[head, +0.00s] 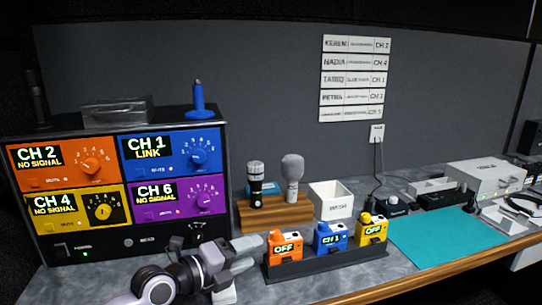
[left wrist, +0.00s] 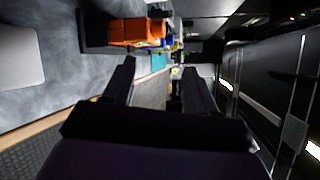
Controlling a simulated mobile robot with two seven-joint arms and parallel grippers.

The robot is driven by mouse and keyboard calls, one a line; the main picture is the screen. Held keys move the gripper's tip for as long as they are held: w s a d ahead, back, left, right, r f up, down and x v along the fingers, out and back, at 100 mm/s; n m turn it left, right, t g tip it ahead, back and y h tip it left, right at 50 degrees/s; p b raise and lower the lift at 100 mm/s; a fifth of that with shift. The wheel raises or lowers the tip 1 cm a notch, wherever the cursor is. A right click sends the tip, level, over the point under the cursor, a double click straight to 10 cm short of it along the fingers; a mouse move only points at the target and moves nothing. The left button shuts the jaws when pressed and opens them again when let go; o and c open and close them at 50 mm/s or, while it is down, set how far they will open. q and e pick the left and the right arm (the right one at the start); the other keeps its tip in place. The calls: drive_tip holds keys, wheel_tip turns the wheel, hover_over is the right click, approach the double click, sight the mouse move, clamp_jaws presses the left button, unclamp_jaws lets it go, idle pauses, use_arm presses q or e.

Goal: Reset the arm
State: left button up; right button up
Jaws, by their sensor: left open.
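My left arm (head: 160,285) reaches in from the bottom left in the head view. Its gripper (head: 245,256) is over the front of the counter, pointing right, just left of the holder with the orange pack. In the left wrist view the two dark fingers (left wrist: 157,78) stand apart with nothing between them. The orange pack (left wrist: 135,31) shows beyond and to the left of them. My right gripper is not in view.
A four-channel receiver rack (head: 130,236) stands at the left. A dark holder (head: 330,262) carries orange, blue and yellow packs. Behind are a wooden microphone stand (head: 275,216) and a white bin (head: 331,202). A teal mat (head: 445,240) lies clear at right.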

use_arm(q)
drive_tip(key=s+a+r+n+t+y, duration=0.2)
drive_tip(key=s+a+r+n+t, duration=0.25)
drive_tip(key=r+n+t, duration=0.55)
drive_tip(key=s+a+f+n+g+y, duration=0.4)
drive_tip(key=s+a+f+n+y, duration=0.2)
drive_tip(key=a+f+n+y, duration=0.8)
drive_tip(key=s+a+f+n+g+h, duration=0.1)
drive_tip(key=s+f+n+g, duration=0.4)
drive_tip(key=s+f+g, duration=0.4)
drive_tip(key=s+d+f+g+h, duration=0.1)
drive_tip(key=s+f+g+h, duration=0.1)
drive_tip(key=s, duration=0.6)
drive_tip(key=s+d+f+g+h, duration=0.1)
drive_tip(key=s+f+g+h, duration=0.1)
drive_tip(key=s, duration=0.5)
drive_tip(key=w+d+f+t+h, duration=0.1)
drive_tip(key=w+d+f+t, duration=0.2)
drive_tip(key=w+f+t, duration=0.3)
drive_tip(key=shift+f+m+t+h, duration=0.3)
drive_tip(key=shift+f, duration=1.05)
drive_tip(key=shift+w+d, duration=0.1)
drive_tip(key=shift+w, duration=0.05)
idle(1.1)
